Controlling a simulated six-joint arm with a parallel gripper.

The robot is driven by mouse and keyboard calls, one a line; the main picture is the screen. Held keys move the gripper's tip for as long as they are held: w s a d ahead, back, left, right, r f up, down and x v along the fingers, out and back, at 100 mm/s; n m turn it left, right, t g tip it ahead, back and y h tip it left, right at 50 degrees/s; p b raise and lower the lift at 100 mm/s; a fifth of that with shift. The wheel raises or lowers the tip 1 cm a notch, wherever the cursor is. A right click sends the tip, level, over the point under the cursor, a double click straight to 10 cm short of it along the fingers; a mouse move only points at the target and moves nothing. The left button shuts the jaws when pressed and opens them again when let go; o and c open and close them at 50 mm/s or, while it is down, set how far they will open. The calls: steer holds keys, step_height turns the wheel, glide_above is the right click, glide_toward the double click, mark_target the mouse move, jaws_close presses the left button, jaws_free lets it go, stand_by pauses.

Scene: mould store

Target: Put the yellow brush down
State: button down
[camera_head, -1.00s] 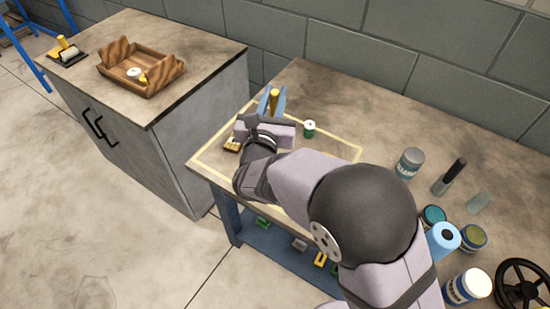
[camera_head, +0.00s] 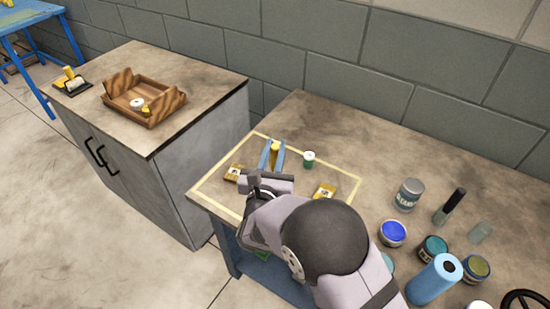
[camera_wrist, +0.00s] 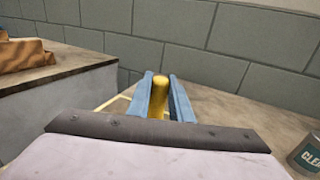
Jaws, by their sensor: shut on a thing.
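The yellow brush (camera_head: 274,149) is between the blue fingers of my gripper (camera_head: 271,156), and its yellow handle end points up. In the wrist view the yellow handle (camera_wrist: 159,97) shows between the two blue fingers (camera_wrist: 160,100), which are shut on it. The brush's lower part is hidden by my gripper in both views. My gripper is over the area marked by a yellow outline (camera_head: 218,169) on the worktable (camera_head: 350,131). I cannot tell whether the brush touches the table.
Inside the outline, a yellowish block (camera_head: 234,173) lies left of my gripper, another (camera_head: 324,192) right, and a small green-and-white jar (camera_head: 309,159) behind right. Cans (camera_head: 408,195) and a blue roll (camera_head: 433,281) crowd the right side. A cabinet (camera_head: 190,130) holds a wooden tray (camera_head: 148,116).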

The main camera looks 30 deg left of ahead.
mark_target(274, 162)
steer(key=shift+f, duration=1.85)
steer(key=shift+f, duration=0.15)
steer(key=c, duration=1.6)
jaws_free()
steer(key=shift+r, duration=0.25)
steer(key=b+v, duration=0.1)
steer(key=v, duration=1.1)
steer(key=shift+f, duration=0.1)
